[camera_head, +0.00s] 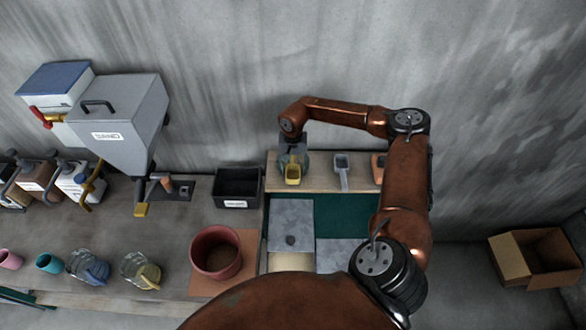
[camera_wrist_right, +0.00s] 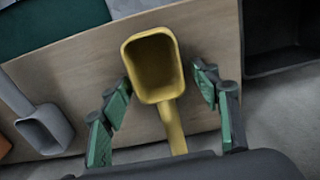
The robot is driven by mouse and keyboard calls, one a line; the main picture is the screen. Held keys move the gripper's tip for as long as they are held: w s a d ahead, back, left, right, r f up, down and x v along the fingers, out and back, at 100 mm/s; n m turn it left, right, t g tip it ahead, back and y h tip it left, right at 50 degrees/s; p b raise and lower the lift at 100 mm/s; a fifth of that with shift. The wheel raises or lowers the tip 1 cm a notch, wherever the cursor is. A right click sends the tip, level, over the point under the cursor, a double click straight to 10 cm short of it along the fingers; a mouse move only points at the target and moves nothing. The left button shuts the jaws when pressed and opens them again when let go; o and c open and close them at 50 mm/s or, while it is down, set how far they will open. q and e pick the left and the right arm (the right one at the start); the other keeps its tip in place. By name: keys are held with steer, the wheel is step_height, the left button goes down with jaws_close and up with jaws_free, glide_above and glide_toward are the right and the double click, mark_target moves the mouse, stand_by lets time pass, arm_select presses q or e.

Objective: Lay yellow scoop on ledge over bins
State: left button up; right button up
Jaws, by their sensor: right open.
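The yellow scoop (camera_head: 292,174) lies on the wooden ledge (camera_head: 316,179) over the bins, near the ledge's left end. In the right wrist view the yellow scoop (camera_wrist_right: 152,66) lies on the pale wood with its handle pointing toward my wrist. My right gripper (camera_wrist_right: 162,92) is open, with one green finger on each side of the scoop and visible gaps between fingers and scoop. In the head view my right gripper (camera_head: 293,163) is over the scoop's handle and partly hides it. My left gripper is not in view.
A grey scoop (camera_head: 342,170) and an orange scoop (camera_head: 378,166) lie farther right on the ledge. A black bin (camera_head: 237,187) stands left of it. A reddish pot (camera_head: 216,253) stands on the bench. A cardboard box (camera_head: 537,257) sits at far right.

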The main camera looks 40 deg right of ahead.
mark_target(293, 172)
steer(key=shift+r, duration=0.3)
step_height(293, 172, up, 12)
steer(key=b, duration=0.3)
steer(key=shift+f, duration=0.15)
